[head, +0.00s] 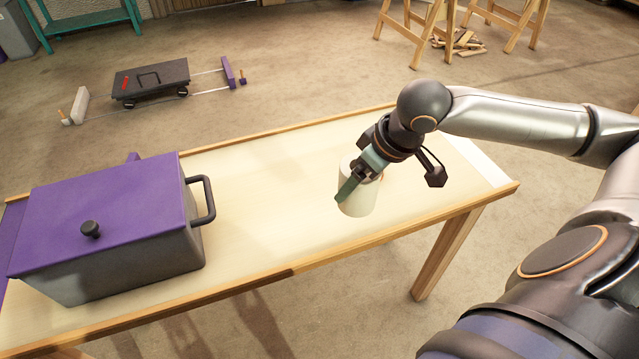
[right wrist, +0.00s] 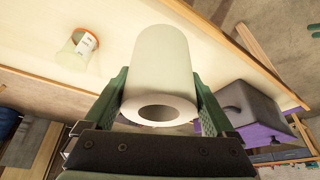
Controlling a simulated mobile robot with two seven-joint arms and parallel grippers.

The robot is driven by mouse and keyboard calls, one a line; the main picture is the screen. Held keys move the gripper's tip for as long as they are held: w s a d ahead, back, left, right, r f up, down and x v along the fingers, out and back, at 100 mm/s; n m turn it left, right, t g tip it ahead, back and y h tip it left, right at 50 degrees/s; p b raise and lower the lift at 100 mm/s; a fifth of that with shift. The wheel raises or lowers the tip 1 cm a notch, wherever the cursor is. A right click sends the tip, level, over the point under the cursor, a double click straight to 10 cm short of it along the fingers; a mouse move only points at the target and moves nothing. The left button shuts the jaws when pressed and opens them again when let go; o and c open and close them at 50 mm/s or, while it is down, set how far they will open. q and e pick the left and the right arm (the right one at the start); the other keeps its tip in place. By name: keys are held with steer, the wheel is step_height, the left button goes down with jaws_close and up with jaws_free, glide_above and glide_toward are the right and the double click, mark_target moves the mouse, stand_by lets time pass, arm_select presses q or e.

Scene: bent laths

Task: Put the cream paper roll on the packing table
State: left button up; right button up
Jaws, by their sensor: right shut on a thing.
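The cream paper roll (head: 358,201) is a short upright cylinder over the right half of the pale-topped wooden table (head: 285,215). My right gripper (head: 360,180) is shut around its upper part. In the right wrist view the roll (right wrist: 163,65) sits between the two green fingers (right wrist: 160,108), with its hollow end facing the camera. I cannot tell whether its lower end touches the table or is slightly above it. My left gripper is not in view.
A grey box with a purple lid (head: 110,225) and side handle stands on the table's left. The wrist view shows a clear labelled container (right wrist: 76,52) on the tabletop. The middle of the table is clear. A black wheeled cart (head: 150,80) and trestles (head: 425,30) stand on the floor beyond.

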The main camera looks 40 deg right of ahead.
steer(key=w+a+f, duration=0.1)
steer(key=w+f, duration=0.2)
steer(key=f, duration=0.1)
steer(key=w+f+b, duration=0.1)
steer(key=w+f, duration=0.2)
steer(key=w, duration=0.1)
steer(key=w+a+f, duration=0.1)
steer(key=w+f, duration=0.2)
steer(key=f, duration=0.1)
steer(key=shift+w+a+f+b, duration=0.25)
steer(key=shift+a+f+b, duration=0.05)
steer(key=shift+f, duration=0.05)
steer(key=o, duration=1.1)
steer(key=shift+f, duration=0.1)
steer(key=shift+o, duration=0.2)
steer(key=p+v, duration=0.2)
steer(key=v, duration=1)
steer(key=shift+r, duration=0.2)
